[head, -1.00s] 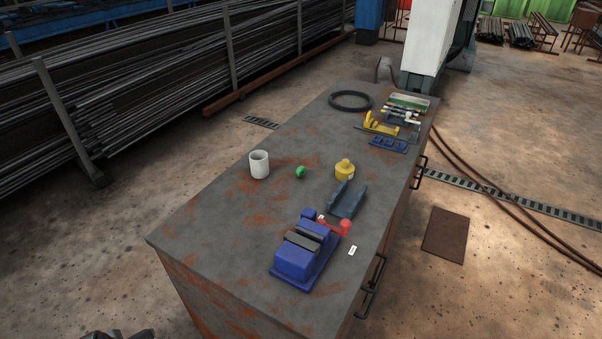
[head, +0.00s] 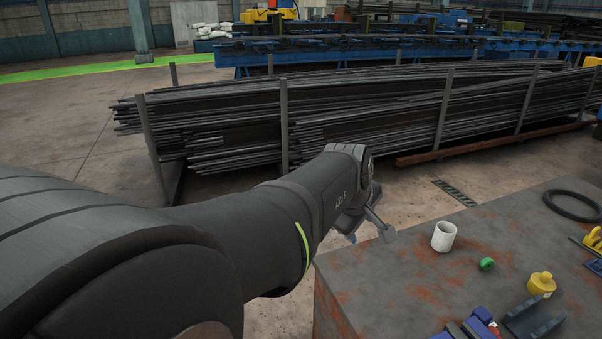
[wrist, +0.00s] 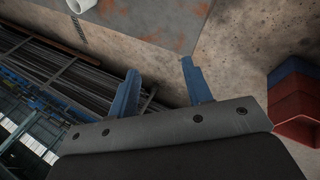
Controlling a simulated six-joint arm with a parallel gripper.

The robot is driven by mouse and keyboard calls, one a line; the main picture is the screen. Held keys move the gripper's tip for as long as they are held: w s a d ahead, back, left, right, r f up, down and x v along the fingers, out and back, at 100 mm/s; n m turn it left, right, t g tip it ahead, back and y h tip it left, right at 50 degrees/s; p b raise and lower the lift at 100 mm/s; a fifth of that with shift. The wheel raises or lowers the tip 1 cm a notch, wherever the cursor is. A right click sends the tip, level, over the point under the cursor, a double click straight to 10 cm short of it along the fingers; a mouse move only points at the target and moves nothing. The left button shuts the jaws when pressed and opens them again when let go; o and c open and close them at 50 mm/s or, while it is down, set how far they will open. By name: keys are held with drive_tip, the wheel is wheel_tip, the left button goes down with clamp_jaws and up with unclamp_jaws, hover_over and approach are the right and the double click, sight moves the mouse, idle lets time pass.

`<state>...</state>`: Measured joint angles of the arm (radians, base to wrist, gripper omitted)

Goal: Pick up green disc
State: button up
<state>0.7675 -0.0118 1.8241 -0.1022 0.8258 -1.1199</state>
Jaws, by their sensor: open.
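The green disc (head: 487,264) is a small round green piece on the rusty grey bench top (head: 400,290), to the right of a white cup (head: 443,236) in the head view. My gripper (head: 370,238) is at the left far corner of the bench, left of the cup and well apart from the disc. In the wrist view my gripper (wrist: 158,80) shows two blue fingers spread wide with nothing between them. The disc is not in the wrist view. The cup's edge shows there at the top left (wrist: 80,5).
A black ring (head: 572,205) lies at the back. A rack of steel bars (head: 370,115) stands behind. The bench between gripper and cup is clear.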

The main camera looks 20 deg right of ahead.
drive_tip(key=w+d+n, duration=0.2)
drive_tip(key=d+n, duration=0.1)
drive_tip(key=d, duration=0.9)
drive_tip(key=n+g+h, duration=0.2)
drive_tip(key=n+g, duration=0.1)
drive_tip(key=n, duration=0.5)
hover_over(490, 259)
drive_tip(key=s+a, duration=0.2)
drive_tip(key=a, duration=0.7)
wheel_tip(490, 259, down, 12)
drive_tip(key=shift+n, duration=0.3)
drive_tip(key=x, duration=1.2)
drive_tip(key=shift+w+d+f, duration=0.15)
drive_tip(key=shift+w, duration=0.1)
drive_tip(key=f, duration=0.2)
drive_tip(key=w+d+f, duration=0.1)
drive_tip(key=f, duration=0.1)
drive_tip(key=shift+d, duration=0.15)
drive_tip(key=shift+d+f, duration=0.35)
drive_tip(key=shift+f, duration=0.15)
clamp_jaws()
